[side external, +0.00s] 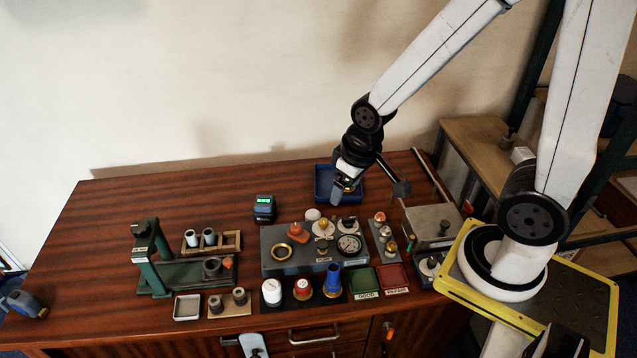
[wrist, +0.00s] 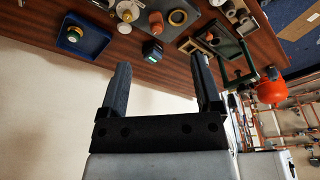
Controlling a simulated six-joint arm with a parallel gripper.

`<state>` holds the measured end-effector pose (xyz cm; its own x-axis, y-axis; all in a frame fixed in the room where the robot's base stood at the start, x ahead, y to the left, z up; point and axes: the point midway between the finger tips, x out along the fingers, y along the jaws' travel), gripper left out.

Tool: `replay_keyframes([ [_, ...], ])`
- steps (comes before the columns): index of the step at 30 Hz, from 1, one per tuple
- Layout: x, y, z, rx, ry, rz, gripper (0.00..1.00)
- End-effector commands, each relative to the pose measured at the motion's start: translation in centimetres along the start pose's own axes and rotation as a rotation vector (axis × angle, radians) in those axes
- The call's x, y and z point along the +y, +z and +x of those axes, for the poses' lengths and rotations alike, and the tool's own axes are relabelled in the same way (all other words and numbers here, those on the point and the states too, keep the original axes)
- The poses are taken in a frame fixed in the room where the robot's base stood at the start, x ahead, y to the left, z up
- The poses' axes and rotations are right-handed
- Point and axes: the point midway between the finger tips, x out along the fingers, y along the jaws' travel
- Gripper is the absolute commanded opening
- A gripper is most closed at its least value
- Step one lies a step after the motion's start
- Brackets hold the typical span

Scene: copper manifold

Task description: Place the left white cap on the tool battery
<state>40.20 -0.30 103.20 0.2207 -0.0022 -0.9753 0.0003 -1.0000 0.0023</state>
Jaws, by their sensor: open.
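The tool battery (side external: 264,209), a dark block with a teal marking, stands upright on the table behind the grey manifold block; it also shows in the wrist view (wrist: 152,51). A white domed cap (side external: 312,214) sits at the manifold's back edge, also visible in the wrist view (wrist: 124,28). Which white piece is the named cap I cannot tell. My gripper (side external: 346,187) is open and empty, above the front of the blue bin, right of the battery.
The blue bin (side external: 320,183) stands at the back, holding a round yellowish piece in the wrist view. A green press frame (side external: 146,251) stands at left. The manifold (side external: 273,264) carries a brass ring, an orange knob and a gauge. Table space behind the wooden tray (side external: 229,247) is clear.

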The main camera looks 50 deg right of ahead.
Motion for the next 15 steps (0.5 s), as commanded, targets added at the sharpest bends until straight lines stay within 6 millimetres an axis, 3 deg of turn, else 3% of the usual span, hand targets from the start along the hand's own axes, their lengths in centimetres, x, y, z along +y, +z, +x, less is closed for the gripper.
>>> replay_keyframes([
  [5,-0.31,1.01,-0.40,0.009,-0.002,0.001,0.82],
  [8,-0.32,1.08,-0.40,0.009,-0.002,0.001,0.78],
  [15,-0.31,1.03,-0.39,0.009,-0.002,0.001,0.78],
])
